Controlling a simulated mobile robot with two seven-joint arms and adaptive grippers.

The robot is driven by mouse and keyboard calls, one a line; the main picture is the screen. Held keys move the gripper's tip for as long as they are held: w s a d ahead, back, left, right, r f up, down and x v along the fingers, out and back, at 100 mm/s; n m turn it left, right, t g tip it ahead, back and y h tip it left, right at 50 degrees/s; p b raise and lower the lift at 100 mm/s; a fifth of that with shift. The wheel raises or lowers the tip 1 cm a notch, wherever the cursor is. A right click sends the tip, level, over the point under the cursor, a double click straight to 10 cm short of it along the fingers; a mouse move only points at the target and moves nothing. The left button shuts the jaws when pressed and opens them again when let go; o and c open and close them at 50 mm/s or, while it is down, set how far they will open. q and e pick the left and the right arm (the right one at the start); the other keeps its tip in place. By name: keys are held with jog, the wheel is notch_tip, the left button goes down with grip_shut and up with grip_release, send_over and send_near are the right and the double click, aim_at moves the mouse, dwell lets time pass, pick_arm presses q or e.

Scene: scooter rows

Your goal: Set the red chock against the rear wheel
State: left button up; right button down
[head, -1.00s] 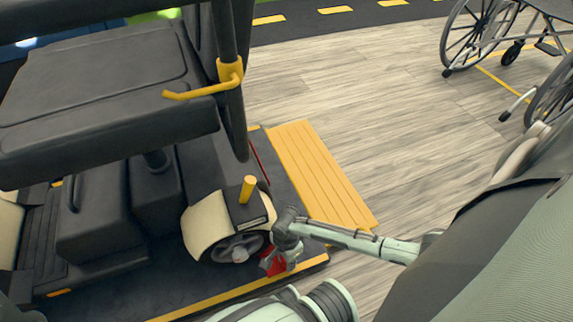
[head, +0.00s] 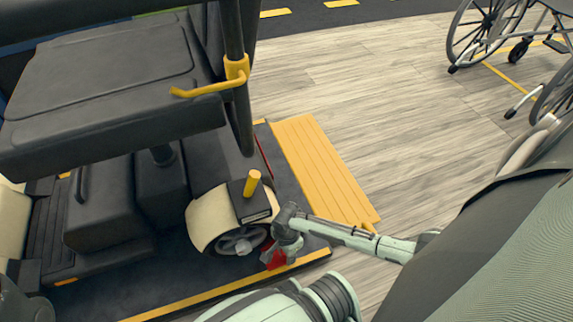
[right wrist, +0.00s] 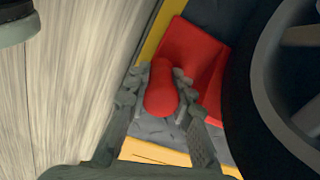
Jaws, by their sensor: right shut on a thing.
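The red chock (head: 273,259) is on the dark platform beside the scooter's rear wheel (head: 240,241), just inside the yellow edge strip. In the right wrist view the chock (right wrist: 195,50) shows its sloped body and a rounded red grip. My right gripper (head: 283,250) is shut on that grip; in the wrist view the fingers (right wrist: 165,95) lie on both sides of it. The wheel (right wrist: 275,85) is very close to the chock's right side there; I cannot tell whether they touch. The chock's underside is hidden. My left gripper is not in view.
The scooter's cream fender (head: 212,215) and black seat (head: 110,80) overhang the left. A yellow post (head: 252,184) stands above the wheel. A yellow ramp plate (head: 325,170) adjoins the platform. Wheelchairs (head: 490,30) stand at the upper right. The wood floor between is clear.

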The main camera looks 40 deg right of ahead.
dwell(0.4)
jog(key=c, duration=1.2)
grip_release()
notch_tip(320, 180, up, 12)
jog(key=shift+r, duration=0.1)
jog(key=shift+s, duration=0.15)
